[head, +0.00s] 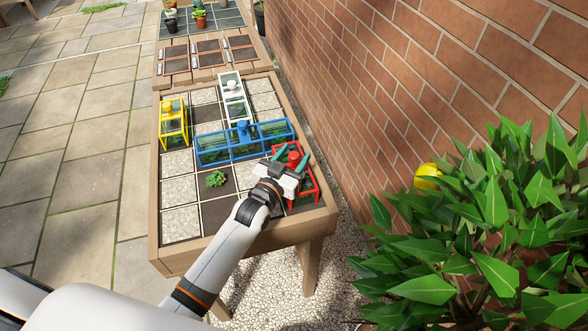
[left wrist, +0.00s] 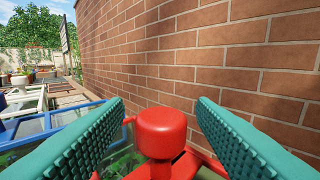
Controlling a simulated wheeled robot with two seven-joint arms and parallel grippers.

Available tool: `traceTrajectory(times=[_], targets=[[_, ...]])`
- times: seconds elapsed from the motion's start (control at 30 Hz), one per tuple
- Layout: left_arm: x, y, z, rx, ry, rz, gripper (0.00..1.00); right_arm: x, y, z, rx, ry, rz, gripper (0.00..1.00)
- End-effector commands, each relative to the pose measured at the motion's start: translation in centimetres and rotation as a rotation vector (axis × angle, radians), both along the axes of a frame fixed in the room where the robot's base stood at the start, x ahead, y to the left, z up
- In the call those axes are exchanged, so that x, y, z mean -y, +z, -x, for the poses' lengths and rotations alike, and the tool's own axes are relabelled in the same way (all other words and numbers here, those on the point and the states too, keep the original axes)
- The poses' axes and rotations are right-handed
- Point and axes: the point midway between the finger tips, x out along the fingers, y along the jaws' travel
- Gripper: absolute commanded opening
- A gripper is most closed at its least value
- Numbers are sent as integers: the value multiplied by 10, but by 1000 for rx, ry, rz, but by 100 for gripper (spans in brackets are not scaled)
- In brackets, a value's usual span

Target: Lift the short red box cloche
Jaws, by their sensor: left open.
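The short red box cloche (head: 309,181) stands at the near right corner of the planter, a red frame with clear panes and a red knob on top. The knob (left wrist: 162,132) shows large in the left wrist view, between the two teal fingers. My left gripper (head: 292,156) is open at the knob, one finger on each side, with gaps visible between fingers and knob in the wrist view. My left arm and gripper hide part of the red cloche in the head view. My right gripper is not in view.
A long blue cloche (head: 243,146) lies just beyond the red one. A yellow cloche (head: 172,124) and a white cloche (head: 233,100) stand farther back. A small bare plant (head: 215,178) grows to the left. The brick wall (head: 400,90) runs close along the right side.

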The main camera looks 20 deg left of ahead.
Motion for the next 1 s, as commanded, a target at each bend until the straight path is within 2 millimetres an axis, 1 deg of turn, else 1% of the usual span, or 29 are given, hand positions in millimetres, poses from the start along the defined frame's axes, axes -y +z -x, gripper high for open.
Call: traceTrajectory(times=[0.07,0.27,0.3,0.37,0.5,0.6,0.9,1.0], targets=[[1,0,-5,0,0,0,51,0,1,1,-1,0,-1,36],[1,-1,-5,-1,0,0,51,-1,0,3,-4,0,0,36],[1,0,-5,-1,0,0,48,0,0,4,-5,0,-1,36],[1,0,-5,-1,0,0,38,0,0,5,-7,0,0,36],[1,0,-5,-1,0,0,15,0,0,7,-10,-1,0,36],[1,0,-5,-1,0,0,0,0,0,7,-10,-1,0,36],[1,1,-5,2,0,0,0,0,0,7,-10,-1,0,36],[1,8,-5,4,0,1,0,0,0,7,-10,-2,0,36]])
